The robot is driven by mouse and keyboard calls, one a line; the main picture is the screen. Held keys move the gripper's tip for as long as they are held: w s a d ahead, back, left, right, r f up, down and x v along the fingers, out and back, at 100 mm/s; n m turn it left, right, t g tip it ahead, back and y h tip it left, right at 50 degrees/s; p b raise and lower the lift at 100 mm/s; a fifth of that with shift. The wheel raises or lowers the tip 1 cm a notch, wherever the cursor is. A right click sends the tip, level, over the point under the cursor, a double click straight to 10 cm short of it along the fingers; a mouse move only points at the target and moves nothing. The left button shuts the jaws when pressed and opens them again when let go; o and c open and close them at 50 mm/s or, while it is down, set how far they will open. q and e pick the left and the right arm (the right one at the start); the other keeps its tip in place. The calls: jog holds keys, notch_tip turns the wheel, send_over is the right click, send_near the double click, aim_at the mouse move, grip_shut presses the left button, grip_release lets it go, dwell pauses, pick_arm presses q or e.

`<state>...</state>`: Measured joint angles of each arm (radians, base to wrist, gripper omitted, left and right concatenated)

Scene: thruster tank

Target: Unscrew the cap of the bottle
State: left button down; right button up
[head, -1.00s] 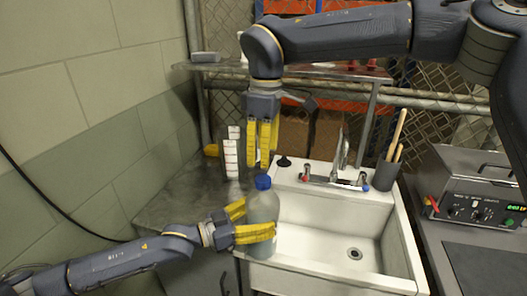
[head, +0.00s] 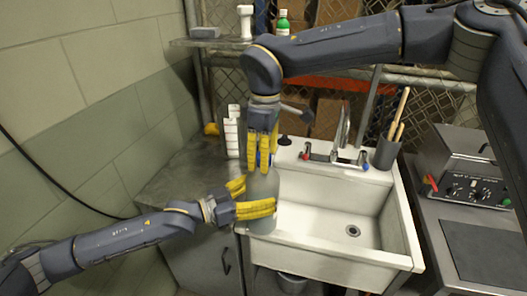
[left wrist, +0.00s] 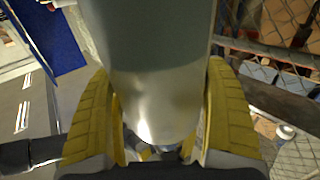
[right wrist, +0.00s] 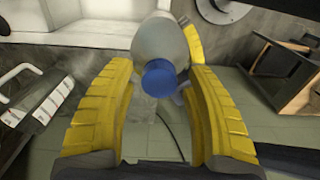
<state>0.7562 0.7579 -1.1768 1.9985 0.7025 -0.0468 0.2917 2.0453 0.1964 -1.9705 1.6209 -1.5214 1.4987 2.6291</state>
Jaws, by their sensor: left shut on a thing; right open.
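The bottle (head: 262,187) is grey and translucent and stands upright in the head view at the left edge of the sink. My left gripper (head: 256,198) is shut around its body; the left wrist view shows the bottle (left wrist: 155,60) between both yellow fingers. The blue cap (right wrist: 160,78) is on the bottle's top in the right wrist view. My right gripper (head: 262,158) points down over the bottle's top, open, with its fingers on either side of the cap. In the head view those fingers mostly hide the cap.
The white sink (head: 330,205) with its faucet (head: 338,150) lies right of the bottle. A grey holder (head: 386,152) with wooden handles stands at its back right corner. A white dispenser-like object (head: 232,135) stands behind the grippers. A metal counter (head: 180,175) is at left.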

grip_shut()
dwell(0.4)
